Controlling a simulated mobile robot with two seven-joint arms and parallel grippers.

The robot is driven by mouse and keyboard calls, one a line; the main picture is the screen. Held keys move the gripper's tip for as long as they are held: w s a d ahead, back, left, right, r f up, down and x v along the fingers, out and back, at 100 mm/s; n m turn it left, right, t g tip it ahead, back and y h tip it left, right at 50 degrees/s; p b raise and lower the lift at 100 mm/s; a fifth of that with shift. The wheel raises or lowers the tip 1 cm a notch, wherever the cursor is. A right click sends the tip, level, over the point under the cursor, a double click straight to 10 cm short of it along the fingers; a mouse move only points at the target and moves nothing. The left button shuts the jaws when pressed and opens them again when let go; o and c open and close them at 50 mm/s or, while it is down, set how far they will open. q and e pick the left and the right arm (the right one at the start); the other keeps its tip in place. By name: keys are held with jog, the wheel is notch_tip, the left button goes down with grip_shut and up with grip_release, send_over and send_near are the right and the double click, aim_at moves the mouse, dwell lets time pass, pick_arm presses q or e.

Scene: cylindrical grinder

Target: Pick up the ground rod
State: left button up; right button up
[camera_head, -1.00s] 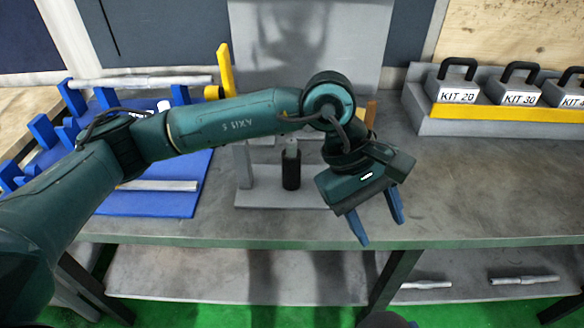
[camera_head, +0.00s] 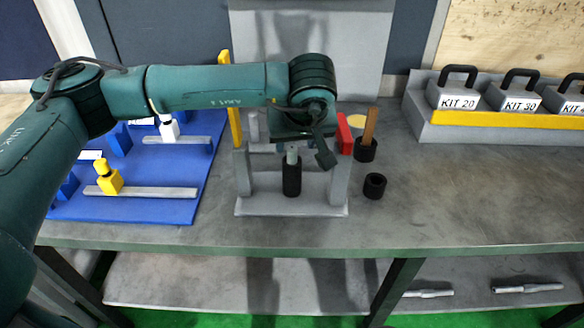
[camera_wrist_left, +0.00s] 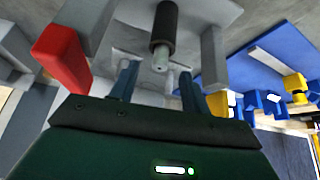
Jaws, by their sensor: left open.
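My left gripper shows in the left wrist view (camera_wrist_left: 158,76), with its two blue fingers apart and nothing clearly held between them. My right gripper is not in view.
A blue rack (camera_head: 150,210) stands left, partly behind my arm. A red block (camera_head: 344,134) and two black cups, one empty (camera_head: 375,186), are right of the fixture. Stepped rods (camera_head: 527,287) lie on the lower shelf. The right front of the table is clear.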

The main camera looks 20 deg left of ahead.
aim_at(293, 149)
pick_arm(q)
jog(key=shift+p+x, duration=0.6)
jog(key=shift+x, duration=2.05)
jog(key=shift+a, duration=0.15)
jog(key=shift+c, duration=0.6)
grip_shut()
jog(key=shift+r, duration=0.15)
